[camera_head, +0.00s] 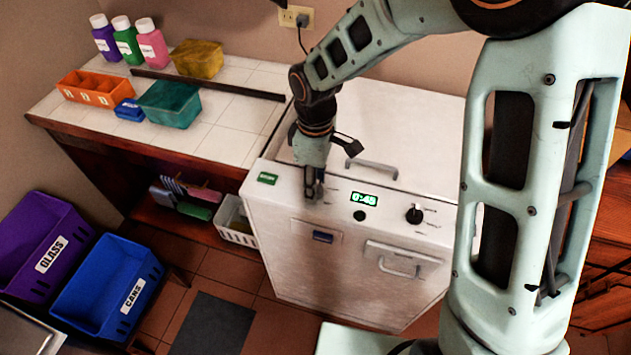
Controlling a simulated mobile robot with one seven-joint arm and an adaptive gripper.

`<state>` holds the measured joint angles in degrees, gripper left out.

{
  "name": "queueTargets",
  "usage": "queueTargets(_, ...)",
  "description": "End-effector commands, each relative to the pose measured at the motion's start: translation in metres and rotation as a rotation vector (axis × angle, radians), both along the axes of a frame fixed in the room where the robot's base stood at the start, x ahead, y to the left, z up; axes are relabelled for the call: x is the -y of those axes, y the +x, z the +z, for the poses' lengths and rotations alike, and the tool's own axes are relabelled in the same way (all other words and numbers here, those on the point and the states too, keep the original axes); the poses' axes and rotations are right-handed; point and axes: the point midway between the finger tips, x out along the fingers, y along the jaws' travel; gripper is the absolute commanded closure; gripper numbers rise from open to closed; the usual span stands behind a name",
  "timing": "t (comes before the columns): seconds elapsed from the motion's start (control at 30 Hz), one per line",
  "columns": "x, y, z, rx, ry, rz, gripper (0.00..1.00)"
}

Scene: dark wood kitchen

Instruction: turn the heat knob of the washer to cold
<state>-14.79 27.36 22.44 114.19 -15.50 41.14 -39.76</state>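The white washer (285,215) stands in the middle, with its control panel along the top front edge. A black knob (414,214) with small markings sits at the right of the panel; the markings are too small to read. A green display (364,199) reads 0:45, with a small round black button (360,216) below it. My gripper (314,190) points down at the left part of the panel, left of the display. It covers that spot, so any knob there is hidden. The fingers look close together, but whether they hold anything is unclear.
Purple (40,240) and blue (100,285) crates stand at lower left. The washer's top handle (372,166) is just behind the panel.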

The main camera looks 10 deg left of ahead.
Motion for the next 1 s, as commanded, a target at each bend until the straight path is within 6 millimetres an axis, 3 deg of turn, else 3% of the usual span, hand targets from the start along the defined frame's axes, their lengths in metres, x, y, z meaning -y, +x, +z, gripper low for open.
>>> queueTargets(0.37,0.000,0.000,0.004,-0.001,-0.001,-0.002,0.55)
queueTargets(0.47,0.000,0.001,0.017,0.003,0.001,-0.002,0.55)
queueTargets(0.8,0.000,0.001,0.087,0.003,0.001,-0.002,0.55)
queueTargets(1.0,0.000,0.000,0.113,0.001,0.000,-0.001,0.55)
